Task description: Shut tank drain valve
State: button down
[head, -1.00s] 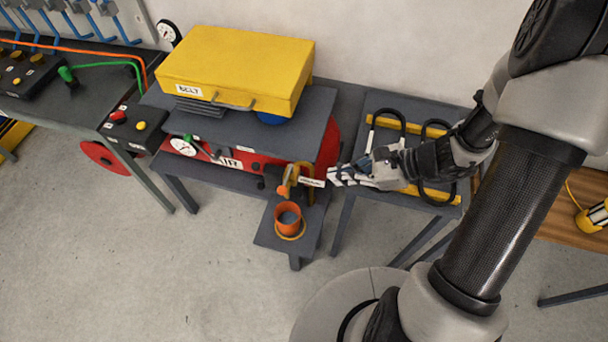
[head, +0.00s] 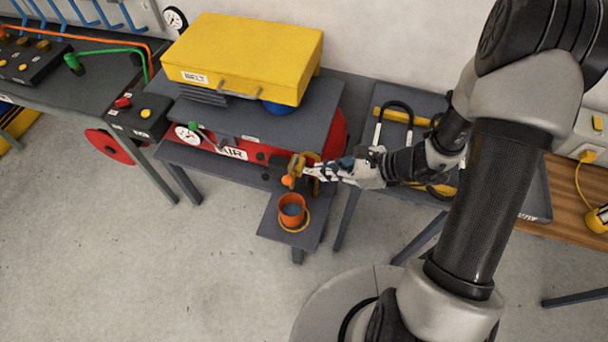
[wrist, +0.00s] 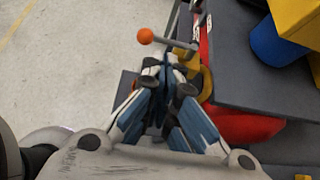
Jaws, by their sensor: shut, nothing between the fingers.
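The drain valve's lever ends in an orange ball knob (head: 287,181), at the right end of the red air tank (head: 334,135). In the wrist view a grey lever runs from the orange knob (wrist: 146,36) rightward to the valve, beside a yellow part (wrist: 206,84). My gripper (head: 313,172) is shut and empty, immediately right of the valve in the head view. In the wrist view my fingertips (wrist: 170,72) are close below the lever. I cannot tell whether they touch it. The red tank (wrist: 243,125) lies to their right.
An orange cup (head: 291,211) stands on a low grey shelf (head: 270,222) below the valve. A yellow BELT case (head: 243,58) rests on the bench above the tank. The floor in front is clear.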

jog(key=b+x, duration=0.1)
jog(key=x, duration=0.6)
jog(key=shift+b, duration=0.3)
jog(key=shift+a, duration=0.1)
